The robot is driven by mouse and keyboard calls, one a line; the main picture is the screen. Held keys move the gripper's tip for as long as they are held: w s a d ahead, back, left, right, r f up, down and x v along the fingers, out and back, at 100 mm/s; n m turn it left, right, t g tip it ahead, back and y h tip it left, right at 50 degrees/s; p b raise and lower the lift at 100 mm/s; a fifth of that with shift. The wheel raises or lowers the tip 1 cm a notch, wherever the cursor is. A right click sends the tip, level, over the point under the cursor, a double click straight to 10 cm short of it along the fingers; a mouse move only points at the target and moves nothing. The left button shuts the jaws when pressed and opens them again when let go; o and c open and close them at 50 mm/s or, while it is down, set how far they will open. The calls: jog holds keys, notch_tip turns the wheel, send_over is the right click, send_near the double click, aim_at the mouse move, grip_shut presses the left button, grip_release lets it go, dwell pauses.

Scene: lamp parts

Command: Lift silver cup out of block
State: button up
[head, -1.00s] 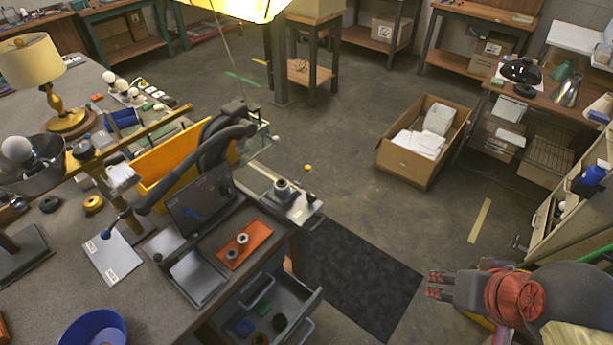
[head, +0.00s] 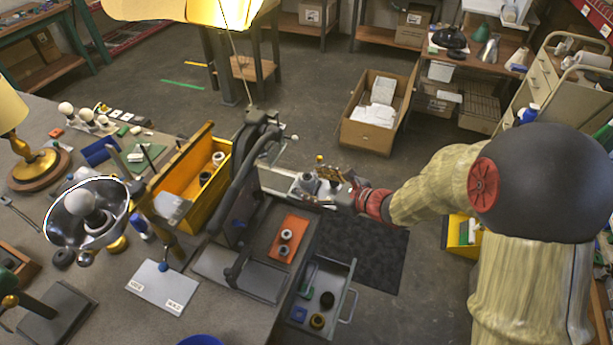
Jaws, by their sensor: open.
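A small grey, cup-like metal part (head: 309,183) sits on a pale block (head: 300,195) at the far right corner of the workbench. I take it for the silver cup, but it is too small to tell how deep it sits. My gripper (head: 336,178) is just right of it, reaching in from the right at about bench-top height. It is open and looks empty. Its fingers are small and blurred here, and I cannot tell whether they touch the cup or block.
A black bent arm (head: 250,165) and a yellow bin (head: 185,190) stand left of the block. An orange tray (head: 287,240) with small rings lies in front. An open drawer (head: 335,300) juts out below. A cardboard box (head: 370,125) stands on the floor behind.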

aim_at(310, 179)
jog(key=w+d+f+m, duration=0.1)
jog(key=w+f+m+h, duration=0.1)
jog(key=w+d+f+m+t, duration=0.1)
jog(key=f, duration=0.1)
jog(key=shift+w+d+m, duration=0.1)
jog(key=shift+d+m, duration=0.25)
jog(key=shift+m, duration=0.05)
jog(key=shift+w+f+h, duration=0.25)
jog(key=shift+f+h, duration=0.05)
jog(key=b+x, duration=0.1)
jog(key=x, duration=0.5)
jog(key=shift+w+f, duration=0.1)
jog(key=shift+f, duration=0.25)
jog(key=shift+w+a, duration=0.2)
jog(key=shift+w, duration=0.15)
jog(key=c, duration=0.3)
jog(key=c, duration=1)
